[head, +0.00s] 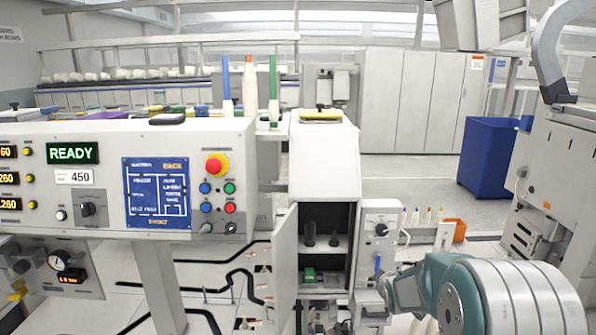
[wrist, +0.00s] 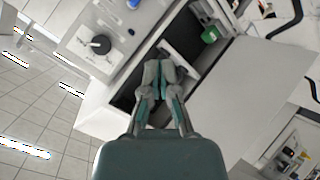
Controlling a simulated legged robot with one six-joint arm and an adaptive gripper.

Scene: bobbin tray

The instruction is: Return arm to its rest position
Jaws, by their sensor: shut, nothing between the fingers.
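My gripper (wrist: 158,73) is shut and empty in the wrist view, its fingertips together over the dark opening of a cabinet (head: 325,175). In the head view my arm reaches in from the lower right, with its grey and teal links in front, and the fingertips are hard to make out there. The cabinet door (head: 286,262) stands open to the left. Inside the cabinet are dark spools (head: 310,233) on a shelf and a small green item (head: 309,274) below; the green item also shows in the wrist view (wrist: 210,34).
A control panel (head: 120,180) with a READY display stands on the left. A small box with a knob (head: 380,228) is fixed right of the cabinet. A blue bin (head: 488,155) stands at the right. Open floor (head: 400,178) lies behind.

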